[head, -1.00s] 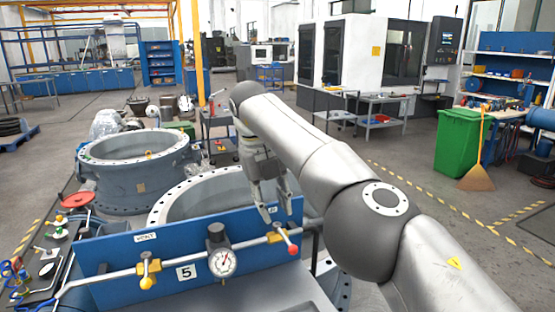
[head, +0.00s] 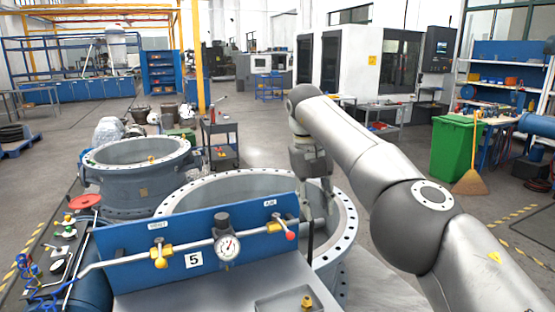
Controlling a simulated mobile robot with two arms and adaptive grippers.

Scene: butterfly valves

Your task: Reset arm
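My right gripper (head: 318,207) hangs pointing down beside the right end of the blue panel (head: 130,240). Its two fingers are apart with nothing visible between them. The panel carries a pipe with a round gauge (head: 228,246), a yellow valve (head: 160,254) on the left and a yellow valve (head: 275,227) with a red-tipped handle (head: 291,235) on the right. The gripper is apart from the red tip, to its right. My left gripper is not in view.
A large grey flanged ring (head: 345,225) stands behind the panel, and another flanged ring (head: 140,190) is at the left. A shallow tray (head: 275,305) with a yellow fitting (head: 307,301) lies at the front. A green bin (head: 455,150) stands at the right.

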